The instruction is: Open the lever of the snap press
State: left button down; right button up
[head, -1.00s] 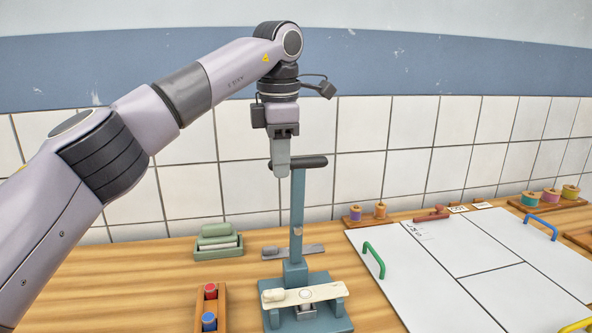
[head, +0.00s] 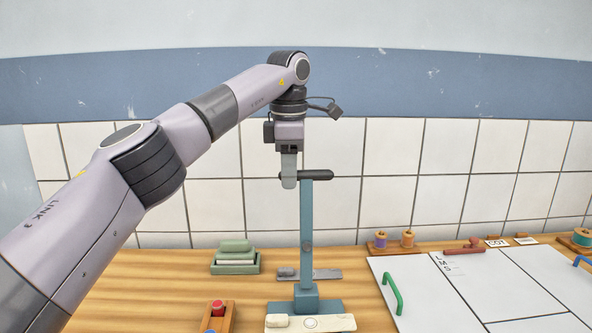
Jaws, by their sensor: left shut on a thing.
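The snap press stands on the wooden table, with a blue-grey base (head: 326,303) and a cream plate (head: 335,322) at its front, cut off by the lower picture edge. Its lever (head: 307,225) is a blue-grey bar that stands upright, with a dark crossbar handle (head: 318,175) at the top. My left gripper (head: 289,180) points down at the left end of this handle and is shut on it. The fingers cover that end of the handle. My right gripper is not in view.
A green box (head: 236,268) and a wooden tray with a red spool (head: 218,307) stand left of the press. A grey metal piece (head: 326,274) lies behind it. A white board (head: 450,298) with a green handle (head: 392,292) lies to the right. Thread spools (head: 407,239) stand at the back.

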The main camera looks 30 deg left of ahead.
pick_arm(q)
jog(key=shift+w+a+f, duration=0.2)
jog(key=shift+a+f, duration=0.05)
jog(key=shift+a, duration=0.1)
jog(key=c, duration=1.4)
grip_release()
jog(key=o, duration=0.4)
jog(key=shift+w+f, duration=0.1)
jog(key=shift+w, duration=0.05)
jog(key=shift+o, duration=0.2)
jog(key=shift+w, duration=0.2)
jog(key=shift+d, duration=0.1)
